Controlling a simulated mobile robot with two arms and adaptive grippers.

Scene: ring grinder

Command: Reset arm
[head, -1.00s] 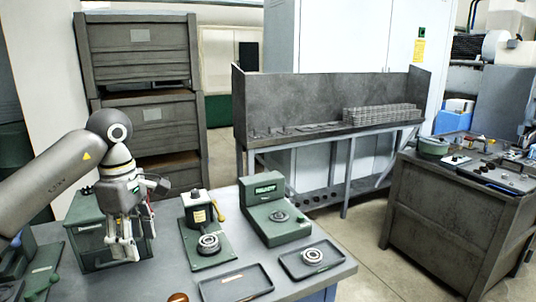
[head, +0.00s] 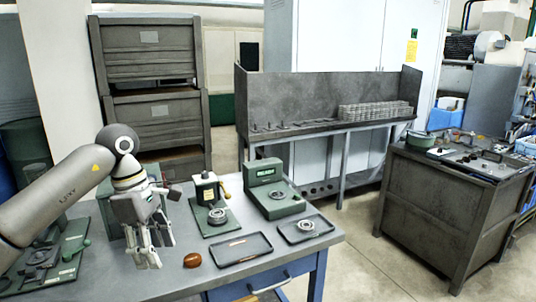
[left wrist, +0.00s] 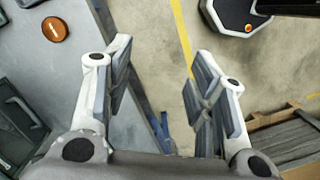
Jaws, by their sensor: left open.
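My left gripper (head: 150,248) hangs in front of the left part of the grey worktable (head: 262,285), fingers pointing down. It is open with nothing between its fingers. In the left wrist view, the open fingers of my left gripper (left wrist: 160,70) straddle the table's edge, with bare floor between them. My right gripper is not in view.
On the table, an orange-brown disc (head: 192,260) lies beside the gripper. A rack (head: 330,100) and dark workbench (head: 445,210) stand apart.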

